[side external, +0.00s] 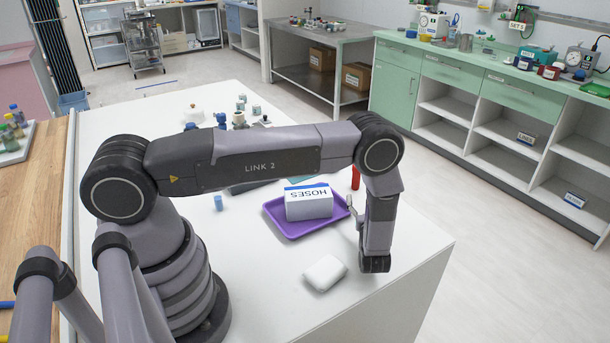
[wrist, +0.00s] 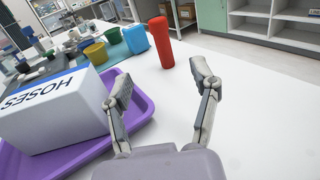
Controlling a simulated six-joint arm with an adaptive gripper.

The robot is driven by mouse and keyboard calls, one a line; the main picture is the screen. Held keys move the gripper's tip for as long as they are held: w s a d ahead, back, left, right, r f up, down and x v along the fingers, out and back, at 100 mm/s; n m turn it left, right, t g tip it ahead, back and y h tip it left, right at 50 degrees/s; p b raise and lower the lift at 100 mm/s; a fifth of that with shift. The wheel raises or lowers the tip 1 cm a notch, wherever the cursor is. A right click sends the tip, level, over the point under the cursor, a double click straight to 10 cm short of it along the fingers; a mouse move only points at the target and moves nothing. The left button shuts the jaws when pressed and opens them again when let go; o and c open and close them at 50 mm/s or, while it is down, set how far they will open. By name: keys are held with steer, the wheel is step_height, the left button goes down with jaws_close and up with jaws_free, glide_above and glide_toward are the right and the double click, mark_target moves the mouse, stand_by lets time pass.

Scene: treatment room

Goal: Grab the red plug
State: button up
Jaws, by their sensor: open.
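The red plug (wrist: 162,42) stands upright on the white table in the wrist view, beyond my fingertips and roughly in line with the gap between them. In the side external view the red plug (side external: 355,177) shows just behind my forearm, partly hidden by it. My gripper (wrist: 161,82) is open and empty, its two fingers apart with white tabletop between them. In the side external view my gripper (side external: 350,205) is mostly hidden by the wrist, near the right edge of the purple tray.
A purple tray (side external: 290,231) holds a white box labelled HOSES (side external: 309,203), close to my left finger. A blue item (wrist: 135,38) stands left of the plug, with green and yellow cups (wrist: 110,33) beyond. A white block (side external: 325,272) lies in front. The table's right side is clear.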

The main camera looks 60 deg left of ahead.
mark_target(357, 175)
steer(key=shift+w+a+f, duration=0.1)
steer(key=shift+w+f, duration=0.05)
steer(key=shift+f, duration=0.2)
steer(key=x, duration=1.3)
steer(key=shift+a+r, duration=0.15)
steer(key=c, duration=0.8)
